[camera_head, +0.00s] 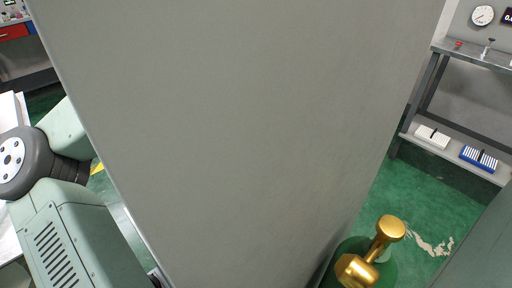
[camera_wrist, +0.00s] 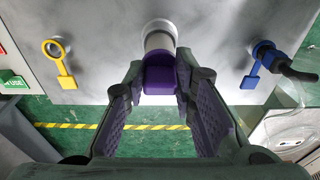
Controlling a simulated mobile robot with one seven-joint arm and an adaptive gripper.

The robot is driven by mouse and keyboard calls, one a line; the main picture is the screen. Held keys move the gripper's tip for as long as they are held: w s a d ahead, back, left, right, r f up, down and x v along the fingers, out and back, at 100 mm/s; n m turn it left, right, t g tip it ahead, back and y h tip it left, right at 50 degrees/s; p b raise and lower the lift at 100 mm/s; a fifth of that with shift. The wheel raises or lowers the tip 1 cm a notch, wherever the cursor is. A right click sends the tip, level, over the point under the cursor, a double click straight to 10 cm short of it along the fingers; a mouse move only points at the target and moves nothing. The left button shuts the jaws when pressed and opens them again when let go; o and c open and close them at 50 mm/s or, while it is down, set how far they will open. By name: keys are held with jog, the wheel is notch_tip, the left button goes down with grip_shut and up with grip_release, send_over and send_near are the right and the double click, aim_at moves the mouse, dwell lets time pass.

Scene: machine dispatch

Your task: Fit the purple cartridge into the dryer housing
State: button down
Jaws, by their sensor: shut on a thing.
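In the wrist view, the purple cartridge (camera_wrist: 160,79) is between my two fingertips at the upper middle. My gripper (camera_wrist: 159,74) is shut on it. A pale cylindrical part (camera_wrist: 160,41) extends from the purple block toward a round opening (camera_wrist: 159,25) in a grey metal panel (camera_wrist: 110,40), which looks like the dryer housing. The pale part's far end reaches the opening, but I cannot tell how deep it sits. The head view shows neither the gripper nor the cartridge; a large grey panel fills its middle.
A yellow ring fitting (camera_wrist: 58,58) is left of the opening and a blue fitting (camera_wrist: 258,60) with a black connector is right. In the head view, a brass valve (camera_head: 372,252) on a green cylinder stands at bottom right, and a metal shelf (camera_head: 455,150) is beyond.

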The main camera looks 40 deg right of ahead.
jog(key=shift+f+b, duration=0.75)
jog(key=shift+f, duration=0.7)
jog(key=c, duration=1.2)
grip_release()
jog(key=shift+c, duration=0.2)
jog(key=shift+o, duration=0.4)
jog(key=o, duration=0.3)
jog(key=shift+r, duration=0.15)
jog(key=shift+r+p, duration=1.45)
jog(key=shift+p, duration=0.05)
jog(key=shift+r+p, duration=0.45)
jog(key=shift+r, duration=0.95)
